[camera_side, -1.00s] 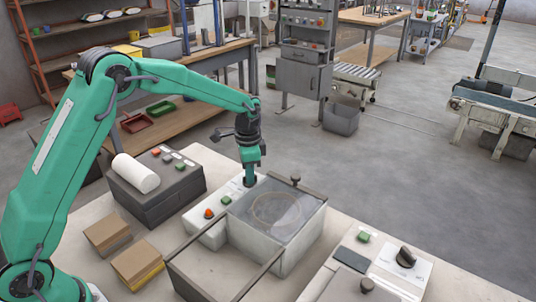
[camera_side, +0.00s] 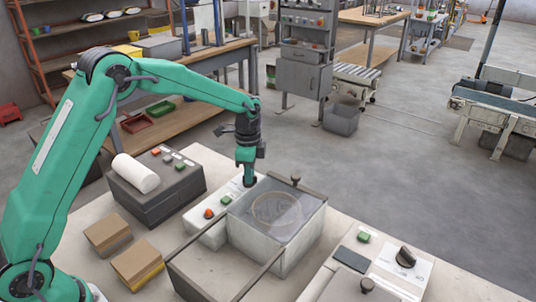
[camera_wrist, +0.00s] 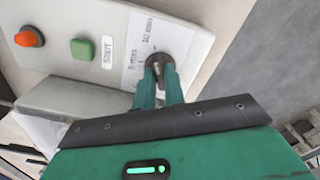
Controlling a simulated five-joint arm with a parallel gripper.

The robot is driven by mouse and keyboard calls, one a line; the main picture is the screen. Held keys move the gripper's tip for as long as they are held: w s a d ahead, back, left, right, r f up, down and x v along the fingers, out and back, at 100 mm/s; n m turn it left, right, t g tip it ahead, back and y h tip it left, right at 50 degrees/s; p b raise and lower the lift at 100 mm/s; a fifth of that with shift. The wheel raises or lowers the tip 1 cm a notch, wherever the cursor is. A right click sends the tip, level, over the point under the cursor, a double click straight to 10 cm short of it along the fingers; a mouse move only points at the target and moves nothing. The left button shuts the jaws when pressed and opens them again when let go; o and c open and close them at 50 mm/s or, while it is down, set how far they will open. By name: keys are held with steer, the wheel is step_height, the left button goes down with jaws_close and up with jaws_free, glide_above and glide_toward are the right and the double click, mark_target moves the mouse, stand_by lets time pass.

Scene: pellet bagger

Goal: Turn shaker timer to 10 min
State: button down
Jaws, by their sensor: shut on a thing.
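The shaker (camera_side: 270,254) is a pale box with a clear lid, and a sloped control panel (camera_side: 205,235) runs along its left side. My gripper (camera_side: 250,183) points down at the far end of that panel. In the wrist view my gripper (camera_wrist: 161,70) is shut on the timer knob (camera_wrist: 157,72), a small dark grey knob mostly hidden between the green fingers. The white label (camera_wrist: 150,42) beside it carries time marks, with a 5 min mark and a 10 min mark partly legible. I cannot tell which mark the knob points at.
A green START button (camera_wrist: 82,48) and an orange knob (camera_wrist: 29,37) sit on the same panel. A dark box (camera_side: 155,190) with a white roll stands left of the shaker. Another device (camera_side: 365,270) with a black dial stands to the right.

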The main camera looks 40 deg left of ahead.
steer(key=c, duration=1.5)
jaws_free()
steer(key=shift+r, duration=0.1)
steer(key=shift+r, duration=3.8)
steer(key=shift+r, duration=0.15)
